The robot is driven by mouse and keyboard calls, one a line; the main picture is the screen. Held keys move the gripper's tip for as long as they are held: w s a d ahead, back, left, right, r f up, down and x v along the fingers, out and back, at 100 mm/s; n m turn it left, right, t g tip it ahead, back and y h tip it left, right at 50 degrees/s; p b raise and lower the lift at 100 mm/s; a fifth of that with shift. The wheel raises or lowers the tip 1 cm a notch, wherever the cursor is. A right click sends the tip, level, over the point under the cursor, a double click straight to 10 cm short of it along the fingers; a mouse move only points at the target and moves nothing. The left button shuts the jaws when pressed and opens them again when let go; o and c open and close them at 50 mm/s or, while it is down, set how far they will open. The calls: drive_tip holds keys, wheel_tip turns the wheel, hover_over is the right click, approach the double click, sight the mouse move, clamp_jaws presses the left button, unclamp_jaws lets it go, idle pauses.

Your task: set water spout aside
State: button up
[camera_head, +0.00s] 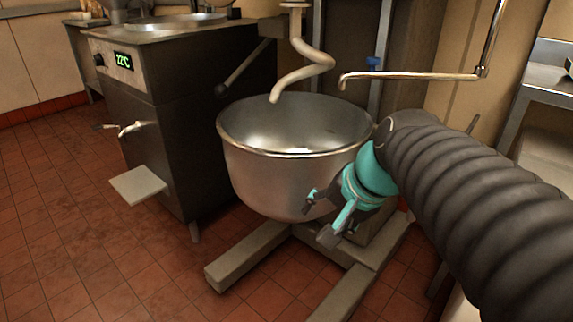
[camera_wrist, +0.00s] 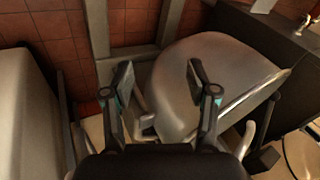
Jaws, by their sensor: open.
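The water spout (camera_head: 415,76) is a thin metal pipe that reaches left from the wall above the right side of the mixer bowl, with its tip bent down near the bowl's rim. My gripper (camera_head: 319,216) is open and empty, in front of the bowl's lower right side, well below the spout. In the wrist view my gripper (camera_wrist: 160,82) shows two spread fingers with the bowl (camera_wrist: 218,62) behind them. The spout cannot be made out in the wrist view.
The steel bowl (camera_head: 250,165) stands on a metal base (camera_head: 250,258) under a spiral hook (camera_head: 305,72). A dark machine (camera_head: 185,120) with a temperature display stands to the left. A shelf unit (camera_head: 548,88) stands at the right. The tiled floor (camera_head: 80,230) at left front is clear.

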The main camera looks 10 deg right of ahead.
drive_tip(key=c, duration=1.1)
drive_tip(key=shift+w+d+r, duration=0.1)
drive_tip(key=shift+w+r, duration=0.1)
drive_tip(key=shift+w, duration=0.15)
clamp_jaws()
drive_tip(key=w+d+r+m+t+y+b, duration=0.1)
drive_tip(key=w+d+r+y, duration=0.15)
drive_tip(key=w, duration=0.25)
drive_tip(key=w+d+r+t+y+b, duration=0.1)
drive_tip(key=w+r, duration=0.2)
drive_tip(key=w, duration=0.2)
drive_tip(key=w+d+r+t+y+b, duration=0.1)
drive_tip(key=w+d+r+t+y, duration=0.2)
drive_tip(key=d, duration=0.5)
drive_tip(key=w+d+r+t+b, duration=0.1)
drive_tip(key=w+d+r+t, duration=0.1)
drive_tip(key=w+d+r, duration=0.35)
drive_tip(key=w+d+r+t+y+b, duration=0.2)
drive_tip(key=d+r+t, duration=0.15)
drive_tip(key=d, duration=0.75)
drive_tip(key=x, duration=1)
drive_tip(key=shift+a+g+p, duration=0.2)
drive_tip(key=shift+g+p, duration=0.15)
drive_tip(key=shift+g, duration=0.1)
